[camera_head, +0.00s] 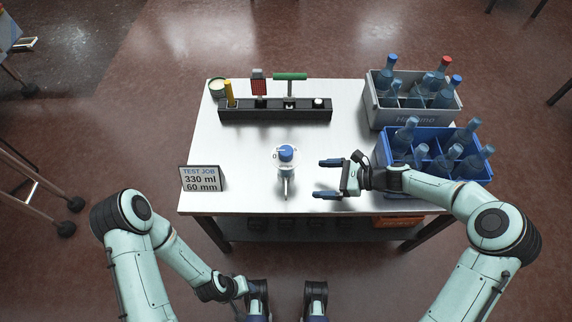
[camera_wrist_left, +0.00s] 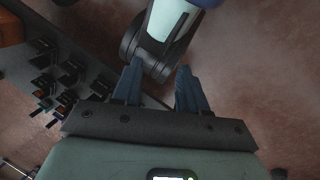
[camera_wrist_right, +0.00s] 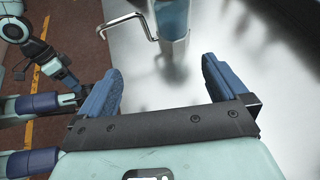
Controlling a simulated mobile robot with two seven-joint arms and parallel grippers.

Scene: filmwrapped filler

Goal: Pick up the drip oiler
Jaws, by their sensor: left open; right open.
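No label marks the drip oiler, so I cannot tell for sure which thing it is. A blue-capped device (camera_head: 286,153) with a pale body and a metal rod toward the front stands at the table's middle. In the right wrist view a clear bluish cylinder (camera_wrist_right: 172,20) with a bent metal rod stands just beyond the fingers, apparently this device. My right gripper (camera_head: 320,178) is open and empty to its right, fingers pointing left toward it; its fingers also show in the right wrist view (camera_wrist_right: 162,68). My left gripper (camera_wrist_left: 158,75) is open and empty, low in front of the table.
A black rack (camera_head: 275,115) at the back holds yellow, red, green-handled and white items. A round tin (camera_head: 217,88) is beside it. A grey crate (camera_head: 375,112) and a blue crate (camera_head: 435,178) of bottles stand right. A sign (camera_head: 201,179) stands front left.

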